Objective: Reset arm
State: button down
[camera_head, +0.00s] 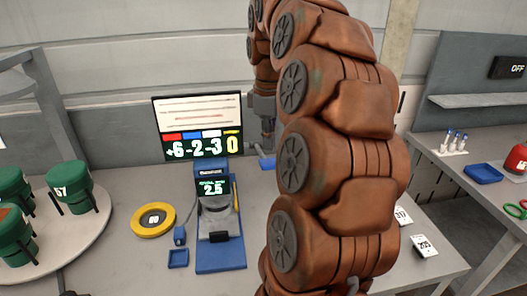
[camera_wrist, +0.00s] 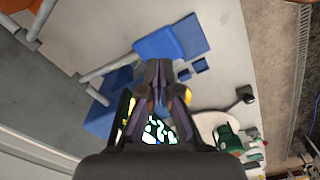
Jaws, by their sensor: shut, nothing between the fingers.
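My arm is copper-coloured and fills the middle right of the head view, bent up and over. My gripper (camera_head: 268,143) hangs at its far end, small and partly hidden behind the arm, over the back of the bench. In the wrist view my gripper (camera_wrist: 165,72) points up the picture, with its dark fingers together and nothing seen between them. It is apart from the things on the bench.
The grey bench holds a blue device (camera_head: 220,258) reading 2.5, a yellow ring (camera_head: 153,219) and a small blue tray (camera_head: 178,258). Behind stands a screen (camera_head: 198,125) showing +6 -2 -3 0. Green cylinders (camera_head: 70,187) stand on a round table at left. Another bench (camera_head: 460,180) is at right.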

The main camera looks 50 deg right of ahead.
jog(key=shift+r, duration=0.65)
jog(key=shift+a, duration=0.1)
jog(key=s+a+f+m, duration=0.1)
jog(key=s+a+f, duration=0.15)
jog(key=a, duration=0.65)
jog(key=s+a+f, duration=0.1)
jog(key=a+f, duration=0.3)
jog(key=a, duration=0.4)
jog(key=s+a+f+m+g, duration=0.1)
jog(key=s+a+f+m, duration=0.2)
jog(key=s+a+f, duration=0.7)
jog(key=s, duration=0.3)
jog(key=shift+s+a+f+m+g, duration=0.2)
jog(key=shift+s+f+m+g, duration=0.1)
jog(key=shift+s+g, duration=0.1)
